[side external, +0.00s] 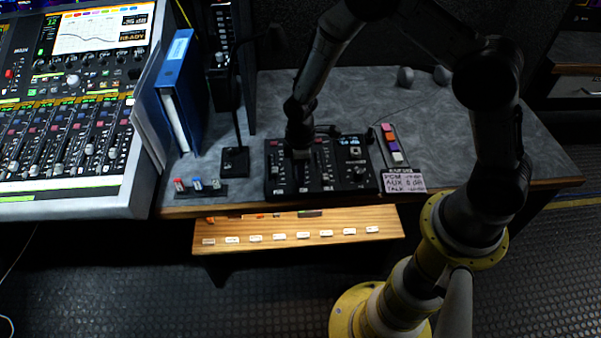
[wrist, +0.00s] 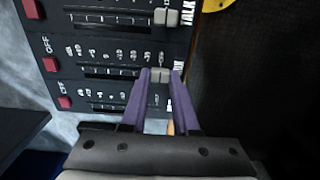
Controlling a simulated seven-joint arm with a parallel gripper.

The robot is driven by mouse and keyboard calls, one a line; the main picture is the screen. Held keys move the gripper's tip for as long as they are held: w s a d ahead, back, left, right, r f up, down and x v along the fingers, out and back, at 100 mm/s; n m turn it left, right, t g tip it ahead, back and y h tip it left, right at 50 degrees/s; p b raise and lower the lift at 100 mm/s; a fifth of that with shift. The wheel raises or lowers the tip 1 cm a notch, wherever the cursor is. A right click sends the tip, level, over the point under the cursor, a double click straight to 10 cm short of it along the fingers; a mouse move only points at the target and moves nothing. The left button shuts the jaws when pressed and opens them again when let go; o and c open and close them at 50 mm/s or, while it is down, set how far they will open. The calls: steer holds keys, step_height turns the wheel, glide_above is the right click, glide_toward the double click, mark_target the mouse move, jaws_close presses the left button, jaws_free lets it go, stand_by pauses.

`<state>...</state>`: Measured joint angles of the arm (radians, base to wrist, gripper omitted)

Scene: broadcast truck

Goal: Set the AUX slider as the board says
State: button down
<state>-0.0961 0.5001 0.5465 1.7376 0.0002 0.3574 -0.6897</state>
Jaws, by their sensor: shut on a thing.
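The black mixer (side external: 320,172) lies on the grey desk. In the wrist view its slider rows run left to right, with a TALK label (wrist: 187,12) on the top row. The middle row's label ends in X, partly hidden, and appears to be AUX. Its grey slider knob (wrist: 159,75) is at the label end of its slot. My gripper (wrist: 160,74) is shut on this knob, one purple finger on each side. The bottom row's knob is hidden. In the side view a white board (side external: 403,181) has an AUX line that appears to read 0 dB.
A blue binder (side external: 177,90) stands farther left. Colored blocks (side external: 391,143) lie right of it. A wooden shelf (side external: 290,232) is below the desk edge.

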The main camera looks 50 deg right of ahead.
stand_by(0.8)
steer(key=w+d, duration=0.5)
steer(key=shift+w+d, duration=0.1)
steer(key=c, duration=0.6)
jaws_free()
steer(key=shift+c, duration=0.2)
step_height(320, 180, up, 14)
